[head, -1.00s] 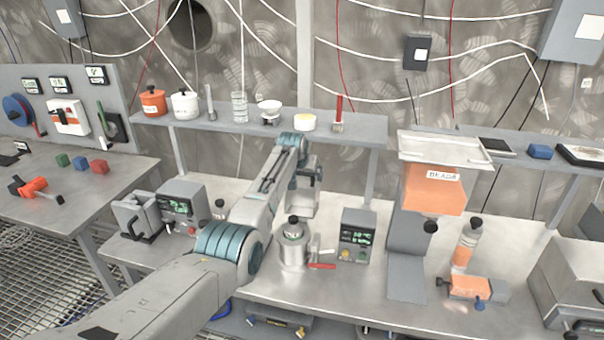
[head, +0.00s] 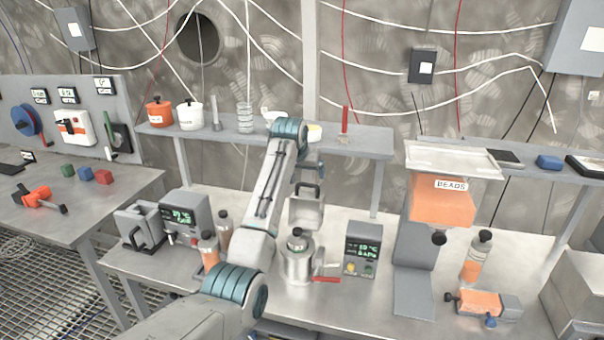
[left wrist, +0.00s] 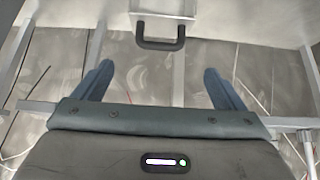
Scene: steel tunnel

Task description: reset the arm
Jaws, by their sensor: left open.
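My left arm (head: 268,200) rises from the bottom of the head view, with its wrist in front of the shelf. My left gripper (head: 308,164) is partly hidden behind the wrist there. In the left wrist view its two blue-grey fingers (left wrist: 160,82) stand wide apart with nothing between them. A grey box (head: 306,212) with a dark handle (head: 308,188) is just below the gripper in the head view. The left wrist view shows a dark handle (left wrist: 160,42) beyond the fingertips, apart from them. My right gripper is in no view.
A steel pot (head: 298,262) with a red lever stands on the bench near my forearm. Orange-banded bottles (head: 208,250) stand left of it, a display unit (head: 363,252) right. An orange bead hopper (head: 440,202) stands farther right. A shelf (head: 360,143) runs behind.

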